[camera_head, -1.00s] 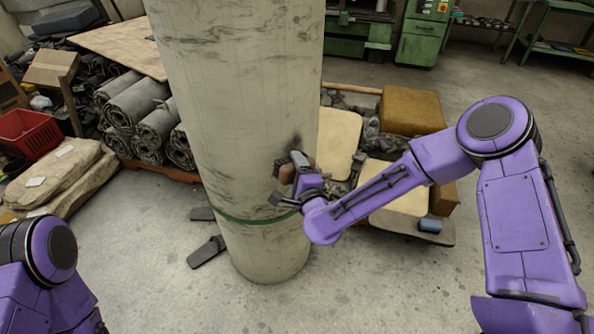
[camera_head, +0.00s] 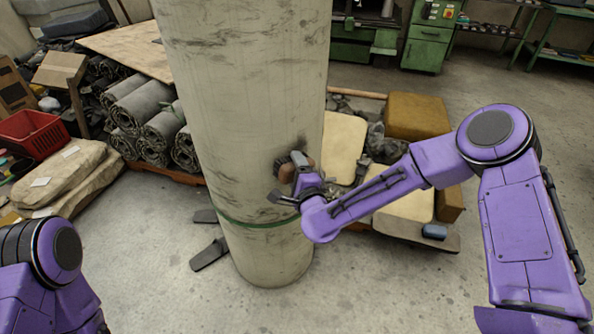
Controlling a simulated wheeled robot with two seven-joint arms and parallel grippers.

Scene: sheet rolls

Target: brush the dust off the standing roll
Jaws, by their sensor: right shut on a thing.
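The standing roll (camera_head: 235,120) is a tall pale cylinder upright in the middle of the head view, with dark dusty smudges and streaks on its side and a green band (camera_head: 255,222) low around it. My right gripper (camera_head: 298,178) is at the right side of the roll, a little above the band. It is shut on a brush (camera_head: 285,168) with a brown part and dark bristles; the bristles appear to be against the roll, beside a dark smudge. My left arm shows at the lower left, but its gripper is out of view.
Rolled grey sheets (camera_head: 140,105) and a red crate (camera_head: 32,133) lie at the left. A low platform with foam blocks (camera_head: 415,115) stands behind my right arm. The front floor is clear.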

